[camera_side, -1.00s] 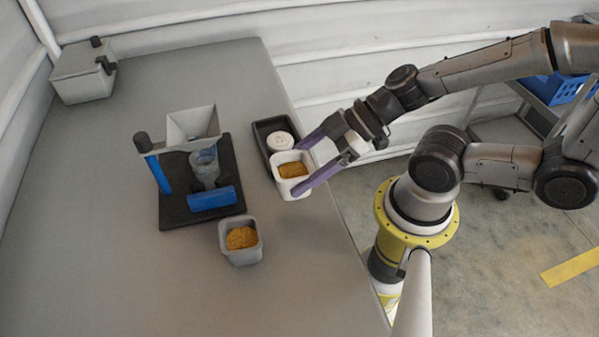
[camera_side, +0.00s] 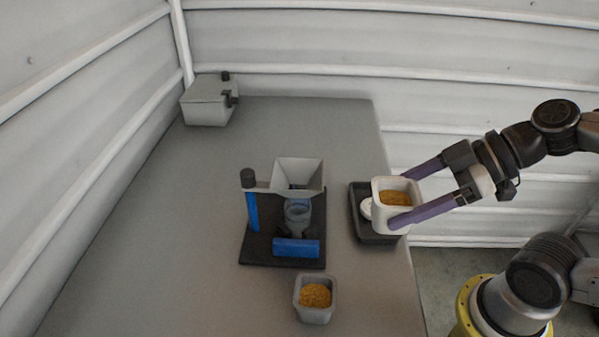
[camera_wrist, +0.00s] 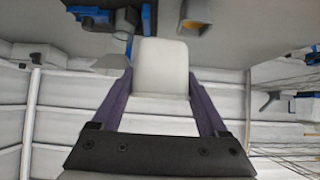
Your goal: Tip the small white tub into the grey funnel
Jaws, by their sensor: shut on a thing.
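The small white tub (camera_side: 381,190), with orange-brown grains in it, is upright between the purple fingers of my gripper (camera_side: 396,196). My gripper is shut on it and holds it above the black tray (camera_side: 366,232). In the wrist view the white tub (camera_wrist: 160,66) sits between the two fingers (camera_wrist: 162,88), and its contents are hidden there. The grey funnel (camera_side: 311,178) is left of the tub, on a stand above a clear jar (camera_side: 297,214). Its mouth is open upward.
A grey tub (camera_side: 315,313) with similar grains stands in front of the funnel stand's black base (camera_side: 257,246). A grey box (camera_side: 206,106) is at the back left. The table's left side is clear.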

